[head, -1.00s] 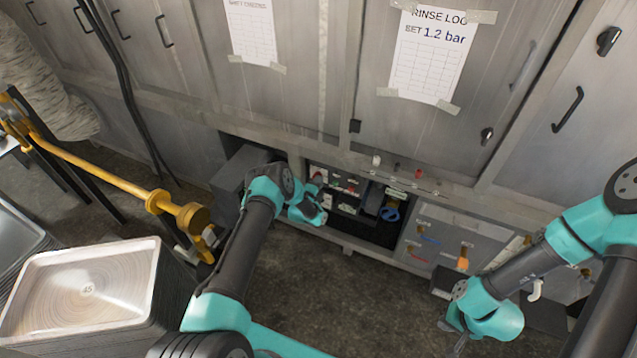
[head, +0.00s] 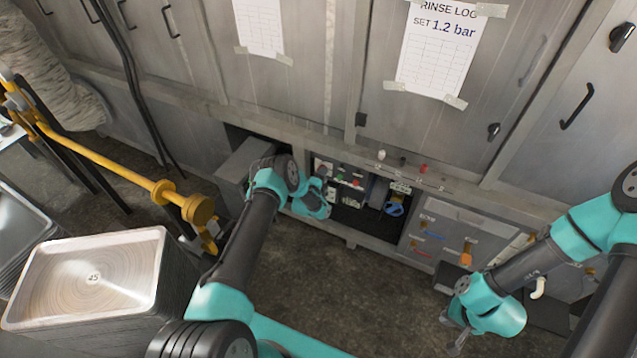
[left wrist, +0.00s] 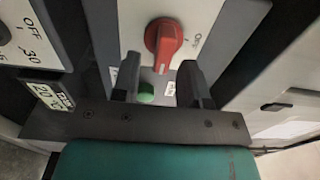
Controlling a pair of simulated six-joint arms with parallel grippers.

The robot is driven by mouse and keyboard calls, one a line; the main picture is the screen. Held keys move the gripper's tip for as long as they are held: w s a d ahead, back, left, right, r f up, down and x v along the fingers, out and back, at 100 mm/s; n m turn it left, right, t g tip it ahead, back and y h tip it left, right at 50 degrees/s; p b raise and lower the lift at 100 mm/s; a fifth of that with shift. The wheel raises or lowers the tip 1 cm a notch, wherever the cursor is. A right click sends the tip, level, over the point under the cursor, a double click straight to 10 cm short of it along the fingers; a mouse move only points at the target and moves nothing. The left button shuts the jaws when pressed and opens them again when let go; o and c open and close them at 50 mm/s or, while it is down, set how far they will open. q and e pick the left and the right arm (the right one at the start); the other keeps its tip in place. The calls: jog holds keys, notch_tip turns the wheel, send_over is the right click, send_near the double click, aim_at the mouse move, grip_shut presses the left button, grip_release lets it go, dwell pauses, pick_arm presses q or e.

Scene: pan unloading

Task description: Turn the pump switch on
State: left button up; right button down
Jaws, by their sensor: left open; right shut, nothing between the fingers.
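A red rotary knob (left wrist: 163,38) sits on a pale panel (left wrist: 200,15) in the left wrist view. In the head view my left gripper (head: 322,198) is at the left of the open control bay. My right gripper (head: 455,322) is shut and empty, low at the right.
An OFF dial (left wrist: 8,35) and a small display (left wrist: 48,95) are left of my gripper in the wrist view. The bay also holds a blue item (head: 394,208). A stack of metal pans (head: 95,275) and a yellow-handled bar (head: 110,165) stand at left. Floor in the middle is clear.

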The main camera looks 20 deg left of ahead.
pick_arm(q)
jog(key=s+a, duration=0.1)
jog(key=s, duration=1.6)
jog(key=shift+s, duration=0.2)
jog(key=s+d+r+n+g+h, duration=0.1)
jog(key=s+d+r+n+g, duration=0.2)
jog(key=s+n, duration=0.4)
jog(key=s+d+r+n+g+h, duration=0.1)
jog(key=s+d+r+n+g, duration=0.3)
jog(key=s+g, duration=0.4)
jog(key=s+d+r+n+g, duration=0.4)
jog(key=s+n, duration=0.5)
jog(key=s, duration=0.3)
jog(key=shift+s+r+n+g+h, duration=0.3)
jog(key=shift+r+g+h, duration=0.15)
jog(key=shift+g, duration=0.65)
